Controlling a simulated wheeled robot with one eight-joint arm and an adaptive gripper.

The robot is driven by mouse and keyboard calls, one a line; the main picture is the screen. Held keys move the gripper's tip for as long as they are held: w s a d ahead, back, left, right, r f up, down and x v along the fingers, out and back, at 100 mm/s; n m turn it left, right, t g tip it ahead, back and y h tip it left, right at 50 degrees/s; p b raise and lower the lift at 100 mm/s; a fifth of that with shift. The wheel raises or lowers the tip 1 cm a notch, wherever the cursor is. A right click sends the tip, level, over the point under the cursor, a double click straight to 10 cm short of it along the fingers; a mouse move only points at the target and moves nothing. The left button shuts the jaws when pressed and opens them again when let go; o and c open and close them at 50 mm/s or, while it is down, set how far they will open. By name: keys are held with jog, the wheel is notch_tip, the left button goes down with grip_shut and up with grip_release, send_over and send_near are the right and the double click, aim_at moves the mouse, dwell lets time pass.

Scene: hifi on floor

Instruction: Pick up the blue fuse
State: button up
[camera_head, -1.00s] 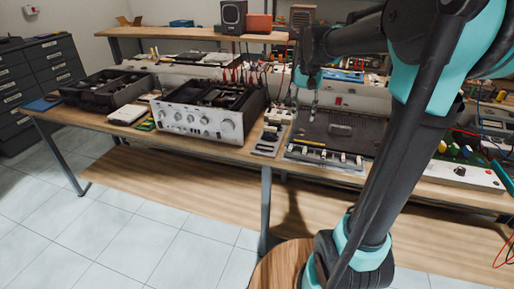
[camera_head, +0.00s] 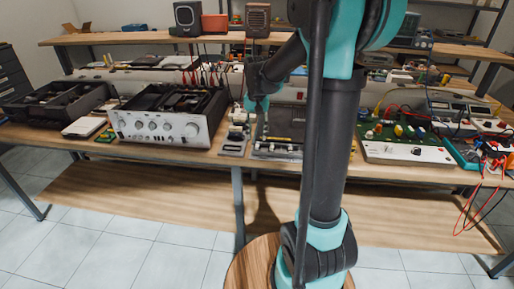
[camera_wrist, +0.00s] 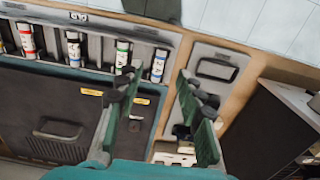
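Several white fuses with coloured bands stand in a row in a grey slotted holder (camera_wrist: 98,50) along the top left of the wrist view. One fuse with dark blue bands (camera_wrist: 159,65) is at the right end. A green-banded fuse (camera_wrist: 122,56) is beside it, then another bluish-banded fuse (camera_wrist: 73,48), then a red-banded one (camera_wrist: 29,40). I cannot tell surely which is the blue fuse. My gripper (camera_wrist: 157,84) is open and empty, its fingertips just below the right-end fuse in the picture. In the head view my gripper (camera_head: 262,120) hangs over the dark case (camera_head: 278,142), fuses too small to tell.
A grey plate (camera_wrist: 215,70) lies right of the holder. A silver amplifier (camera_head: 160,127) stands left of my gripper. A white-fronted circuit panel (camera_head: 408,153) stands to the right, with loose wires beyond. The bench front edge is close by; the lower shelf (camera_head: 140,190) is clear.

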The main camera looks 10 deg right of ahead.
aim_at(257, 145)
jog(key=f, duration=0.2)
jog(key=w+f, duration=0.1)
jog(key=f, duration=0.1)
jog(key=shift+d+f, duration=0.1)
jog(key=shift+d, duration=0.05)
jog(key=shift+f, duration=0.55)
jog(key=shift+c, duration=0.6)
grip_shut()
